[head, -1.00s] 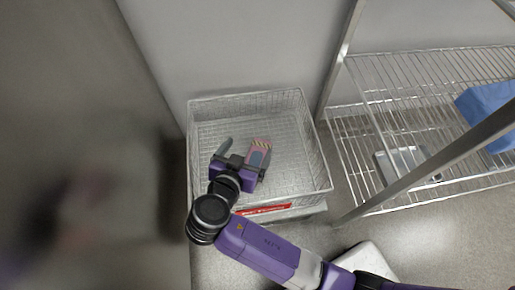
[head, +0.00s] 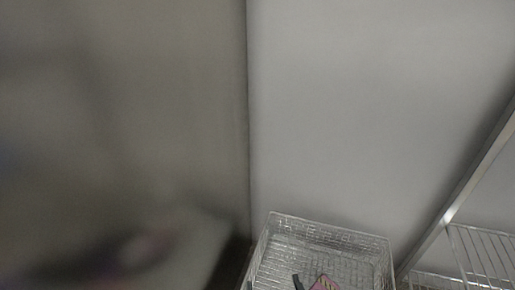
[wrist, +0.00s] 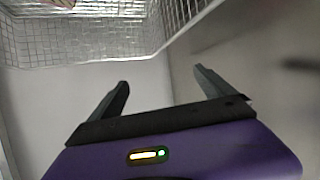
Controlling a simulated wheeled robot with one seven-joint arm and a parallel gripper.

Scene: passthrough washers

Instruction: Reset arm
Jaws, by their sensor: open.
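My gripper (wrist: 162,86) is open in the wrist view, with nothing between its two dark fingers. In the head view only a dark finger tip (head: 297,283) shows at the bottom edge; the rest of my arm is out of frame. A wire basket (head: 330,236) stands at the bottom of the head view. Its mesh wall (wrist: 95,60) shows at the upper left of the wrist view, beyond the fingers. A pink item with a striped end (head: 325,284) lies in the basket, cut off by the frame edge. A small part of an item shows at the wrist view's top edge.
A wire shelf rack (head: 485,250) with a slanting metal post (head: 447,217) stands right of the basket. A grey wall (head: 370,110) is behind. A dull metallic panel (head: 120,110) fills the left side.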

